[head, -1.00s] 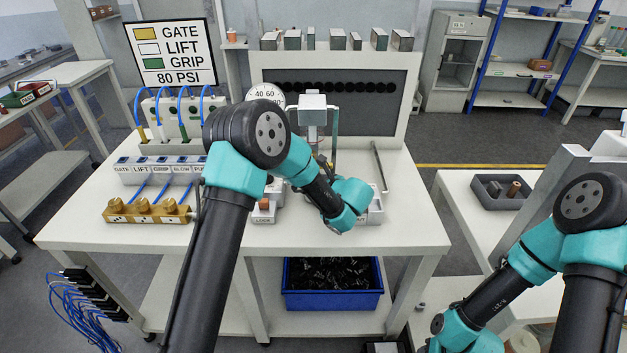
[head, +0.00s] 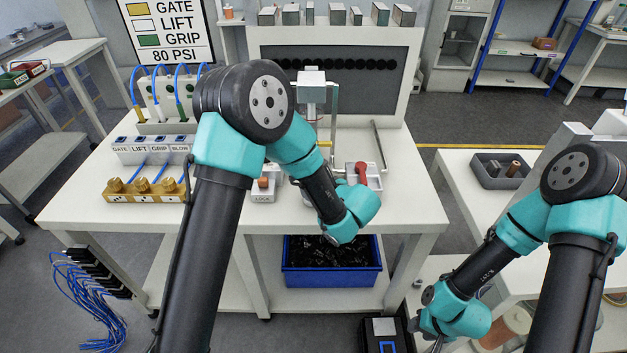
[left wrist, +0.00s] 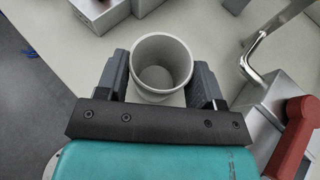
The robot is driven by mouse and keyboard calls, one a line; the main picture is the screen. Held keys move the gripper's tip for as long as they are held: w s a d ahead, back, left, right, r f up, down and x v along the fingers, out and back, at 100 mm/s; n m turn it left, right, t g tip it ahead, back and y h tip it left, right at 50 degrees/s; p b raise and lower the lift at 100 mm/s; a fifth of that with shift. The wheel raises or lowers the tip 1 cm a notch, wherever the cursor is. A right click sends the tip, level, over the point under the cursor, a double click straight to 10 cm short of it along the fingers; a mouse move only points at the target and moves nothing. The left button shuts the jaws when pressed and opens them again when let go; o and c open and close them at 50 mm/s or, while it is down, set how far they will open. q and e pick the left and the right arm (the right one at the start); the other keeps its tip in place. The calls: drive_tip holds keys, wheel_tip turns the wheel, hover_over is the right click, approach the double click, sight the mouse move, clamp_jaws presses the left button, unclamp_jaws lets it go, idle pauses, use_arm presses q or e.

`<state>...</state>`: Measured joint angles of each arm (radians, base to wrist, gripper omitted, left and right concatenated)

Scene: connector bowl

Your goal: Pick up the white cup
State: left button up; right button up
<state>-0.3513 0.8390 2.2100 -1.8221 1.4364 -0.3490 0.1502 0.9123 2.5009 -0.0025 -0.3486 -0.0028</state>
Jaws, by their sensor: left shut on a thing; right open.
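The white cup (left wrist: 163,50) shows in the left wrist view, upright with its open mouth facing the camera. The two dark fingers of my left gripper (left wrist: 161,74) are on either side of the cup and shut on it. In the head view, my left wrist covers the cup and the left fingers. My right gripper (head: 436,345) is low at the bottom edge of the head view, partly cut off. It is open and away from the cup.
A red-handled lever box (head: 364,175) stands close to the right of my left wrist. A brass valve block (head: 140,190) and labelled switches (head: 150,150) are at left on the white bench (head: 245,225). A blue bin (head: 330,280) sits below.

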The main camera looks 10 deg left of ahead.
use_arm(q)
drive_tip(key=s+d, duration=0.1)
drive_tip(key=s, duration=0.7)
drive_tip(key=s+d, duration=0.2)
drive_tip(key=s, duration=0.6)
drive_tip(key=shift+d, duration=0.25)
idle(0.6)
